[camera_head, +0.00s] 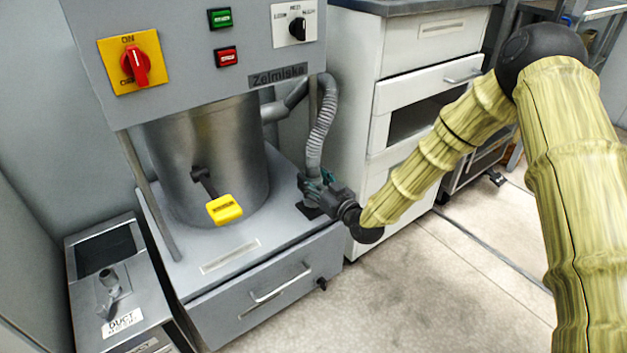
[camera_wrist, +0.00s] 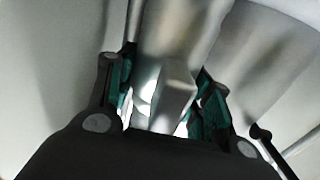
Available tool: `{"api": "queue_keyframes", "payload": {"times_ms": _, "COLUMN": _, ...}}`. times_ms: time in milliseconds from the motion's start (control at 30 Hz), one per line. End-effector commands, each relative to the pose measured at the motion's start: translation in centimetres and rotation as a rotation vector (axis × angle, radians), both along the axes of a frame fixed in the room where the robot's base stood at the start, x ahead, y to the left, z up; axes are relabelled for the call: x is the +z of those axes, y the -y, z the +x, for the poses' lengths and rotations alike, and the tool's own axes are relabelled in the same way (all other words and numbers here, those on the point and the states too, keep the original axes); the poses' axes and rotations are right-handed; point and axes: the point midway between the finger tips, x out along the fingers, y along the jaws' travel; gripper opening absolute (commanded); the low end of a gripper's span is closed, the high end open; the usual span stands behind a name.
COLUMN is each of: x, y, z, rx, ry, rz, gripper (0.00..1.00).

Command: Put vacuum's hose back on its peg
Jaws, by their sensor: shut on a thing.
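The vacuum's hose (camera_head: 322,130) is grey and ribbed. It arches out from the pipe beside the steel drum and hangs down to my gripper (camera_head: 315,182). My gripper is shut on the hose's lower end, just above the right side of the machine's base. In the wrist view a smooth grey end piece of the hose (camera_wrist: 172,85) lies between the green-padded fingers of my gripper (camera_wrist: 165,90). The fingers partly cover the held end. I cannot clearly make out the peg in either view.
The steel drum (camera_head: 210,150) with a yellow-handled lever (camera_head: 224,208) stands left of my gripper. A white drawer cabinet (camera_head: 350,60) is close on the right. A drawer (camera_head: 270,285) sits below. A metal-topped box (camera_head: 110,270) stands at left. The floor (camera_head: 420,290) in front is clear.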

Motion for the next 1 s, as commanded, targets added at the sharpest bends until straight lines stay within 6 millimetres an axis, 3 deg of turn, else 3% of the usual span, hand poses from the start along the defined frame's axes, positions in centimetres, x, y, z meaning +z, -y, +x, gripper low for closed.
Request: {"api": "queue_keyframes", "payload": {"times_ms": 1000, "x": -1.0, "y": 0.0, "z": 0.0, "rx": 0.000, "ry": 0.002, "rz": 0.000, "gripper": 0.09}}
